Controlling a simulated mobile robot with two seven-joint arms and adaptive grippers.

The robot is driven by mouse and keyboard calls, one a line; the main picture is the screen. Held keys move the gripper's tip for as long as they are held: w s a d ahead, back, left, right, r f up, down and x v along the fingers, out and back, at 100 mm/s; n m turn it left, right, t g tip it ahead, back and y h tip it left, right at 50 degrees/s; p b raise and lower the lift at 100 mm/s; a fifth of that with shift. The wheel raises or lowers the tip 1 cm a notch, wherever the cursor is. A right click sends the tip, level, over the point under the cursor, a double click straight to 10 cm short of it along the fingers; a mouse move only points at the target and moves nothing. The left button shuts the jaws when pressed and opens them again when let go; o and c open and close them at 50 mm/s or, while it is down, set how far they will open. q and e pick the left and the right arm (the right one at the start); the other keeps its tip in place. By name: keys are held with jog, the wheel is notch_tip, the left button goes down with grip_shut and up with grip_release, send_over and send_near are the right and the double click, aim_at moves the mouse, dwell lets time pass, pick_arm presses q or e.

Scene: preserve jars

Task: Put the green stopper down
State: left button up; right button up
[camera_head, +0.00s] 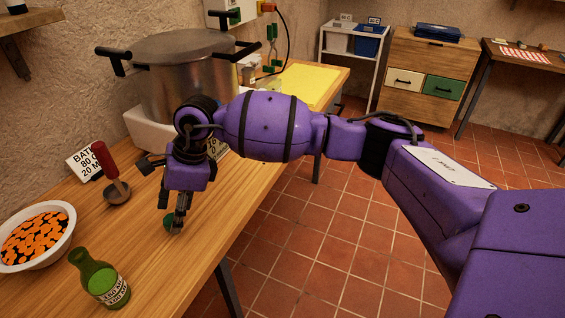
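My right gripper (171,220) reaches in on the arm from the right and points down over the wooden table near its right edge. The small green stopper (168,222) is at its fingertips, partly hidden by the near finger. I cannot tell whether the fingers grip it or stand around it, nor whether it touches the table. A green bottle (97,280) with a white label stands at the front left, its neck tilted left in the picture. My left gripper is out of view.
A white bowl of orange pieces (37,238), a red-handled tool (112,170) and a lettered card (85,161) are on the left. A large steel pot (185,80) stands on a white base behind. Bare tabletop (160,275) lies in front of the gripper.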

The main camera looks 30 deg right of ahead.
jog(key=v, duration=0.8)
jog(key=shift+r, duration=0.4)
